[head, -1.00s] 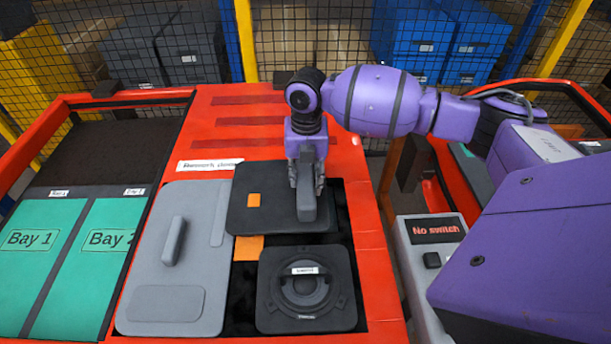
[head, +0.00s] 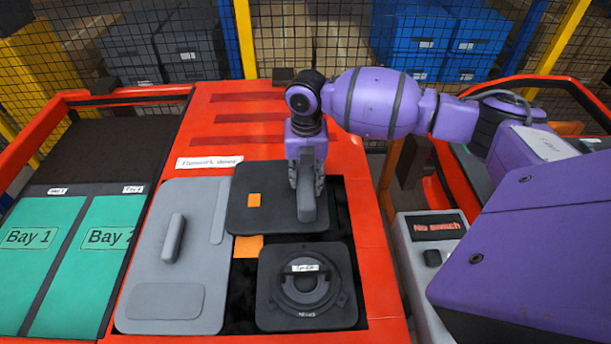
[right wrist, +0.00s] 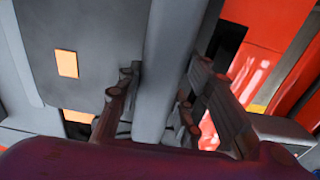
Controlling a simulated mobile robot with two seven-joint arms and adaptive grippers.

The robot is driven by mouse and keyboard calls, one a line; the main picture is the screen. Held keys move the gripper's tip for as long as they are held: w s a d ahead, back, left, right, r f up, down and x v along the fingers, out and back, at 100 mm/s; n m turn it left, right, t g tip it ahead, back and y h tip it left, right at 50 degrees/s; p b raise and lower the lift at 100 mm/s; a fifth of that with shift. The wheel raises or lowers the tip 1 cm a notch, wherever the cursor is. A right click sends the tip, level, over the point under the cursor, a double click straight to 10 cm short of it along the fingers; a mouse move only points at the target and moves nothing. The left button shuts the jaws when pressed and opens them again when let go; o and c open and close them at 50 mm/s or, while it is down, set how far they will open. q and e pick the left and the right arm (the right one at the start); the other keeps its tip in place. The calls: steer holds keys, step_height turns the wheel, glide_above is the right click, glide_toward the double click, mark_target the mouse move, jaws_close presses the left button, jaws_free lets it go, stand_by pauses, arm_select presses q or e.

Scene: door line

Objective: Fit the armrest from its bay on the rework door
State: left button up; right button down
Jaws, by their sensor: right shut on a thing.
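My right gripper (head: 306,184) points down over the upper right part of the rework door and is shut on the armrest (head: 307,207), a long grey bar. In the right wrist view the armrest (right wrist: 168,65) runs between the two fingers (right wrist: 155,112). The armrest is at the right part of a dark panel (head: 268,218) with an orange patch. I cannot tell whether it touches that panel. A grey panel (head: 195,265) with a grey handle-like bar (head: 173,238) forms the door's left side. My left gripper is not in view.
A dark speaker panel (head: 305,312) is at the lower right of the door. Green pads marked Bay 1 (head: 35,265) and Bay 2 (head: 92,275) lie at the left; no loose part shows on them. A grey switch box (head: 430,255) stands to the right.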

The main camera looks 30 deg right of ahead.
stand_by(0.8)
steer(key=c, duration=1.1)
jaws_free()
steer(key=shift+f, duration=0.1)
step_height(320, 180, up, 12)
steer(key=shift+r, duration=0.1)
